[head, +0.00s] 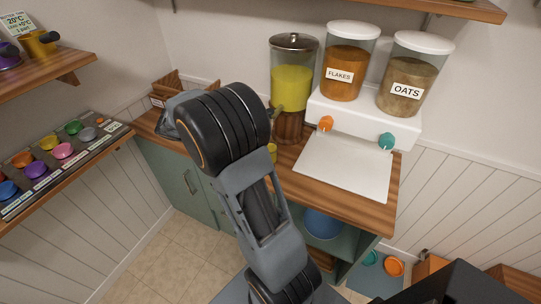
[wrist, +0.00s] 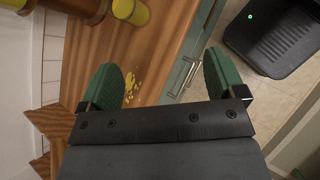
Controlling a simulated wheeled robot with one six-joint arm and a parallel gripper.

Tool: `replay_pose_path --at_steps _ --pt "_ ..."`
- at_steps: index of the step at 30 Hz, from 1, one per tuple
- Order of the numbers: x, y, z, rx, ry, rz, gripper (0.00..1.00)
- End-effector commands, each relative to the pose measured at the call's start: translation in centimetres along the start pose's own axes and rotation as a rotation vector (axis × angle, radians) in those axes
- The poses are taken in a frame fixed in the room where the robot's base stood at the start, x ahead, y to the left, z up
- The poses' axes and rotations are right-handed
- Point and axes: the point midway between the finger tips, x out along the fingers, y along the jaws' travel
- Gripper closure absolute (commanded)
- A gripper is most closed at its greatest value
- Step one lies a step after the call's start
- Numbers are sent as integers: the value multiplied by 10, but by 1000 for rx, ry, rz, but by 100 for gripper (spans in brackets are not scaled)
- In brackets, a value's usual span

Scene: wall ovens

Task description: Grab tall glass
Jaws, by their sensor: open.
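A yellow-filled glass (wrist: 131,11) stands on the wooden counter (wrist: 170,40) at the top of the wrist view, partly cut off by the frame edge. In the head view a bit of yellow (head: 272,152), apparently the same glass, shows just right of my arm below the drink dispenser; the rest is hidden. My gripper (wrist: 160,58) is open and empty, its two green fingers apart over the counter. The glass lies beyond the fingertips, nearer the left finger, and is not between them. In the head view my arm hides the gripper.
The dispenser (head: 291,85) with yellow drink stands behind the glass. Jars of flakes (head: 348,62) and oats (head: 407,75) stand on a white unit to the right. Yellow bits (wrist: 131,86) lie on the counter near the left finger.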

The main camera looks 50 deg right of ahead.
Motion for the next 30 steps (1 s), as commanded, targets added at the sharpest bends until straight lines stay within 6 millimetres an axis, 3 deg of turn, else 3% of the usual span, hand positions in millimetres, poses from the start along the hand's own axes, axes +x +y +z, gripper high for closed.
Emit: replay_pose_path --at_steps 1,6,12,30 --pt "16 11 -10 -60 -72 5 11" --pt "49 39 -30 -229 -269 30 11" --pt "71 55 -42 -333 -395 42 11" --pt "150 69 -13 -361 -428 43 11"
